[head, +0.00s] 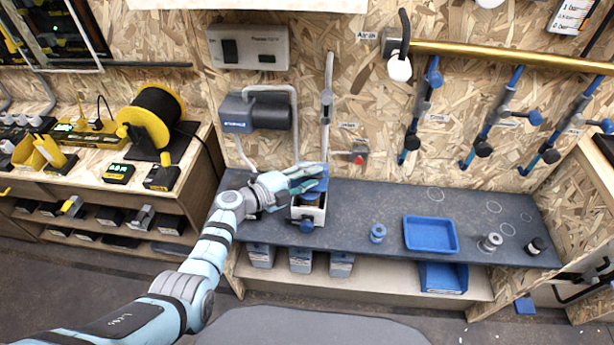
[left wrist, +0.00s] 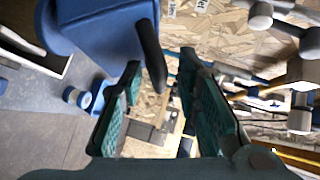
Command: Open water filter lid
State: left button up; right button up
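The water filter is a small white box (head: 309,214) on the dark bench top in the head view. Its blue lid (head: 316,184) is tilted up at the back, and a round brownish part shows inside the box. In the left wrist view the blue lid (left wrist: 100,35) fills the upper left, with a dark handle (left wrist: 149,52) sticking out from it. My left gripper (head: 308,178) is at the lid. In the left wrist view its two green fingers (left wrist: 160,75) are apart, with the handle's end near the gap between their tips. I cannot tell whether they touch it. My right gripper is not in view.
On the bench to the right are a blue spool (head: 377,233), a blue tray (head: 431,234), a metal fitting (head: 490,242) and a dark cap (head: 536,246). A grey pipe (head: 327,110) and a blue-grey wall unit (head: 255,111) are behind the filter. Clamps hang from a brass rail (head: 510,57).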

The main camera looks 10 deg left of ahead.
pick_arm(q)
jog(key=v, duration=1.2)
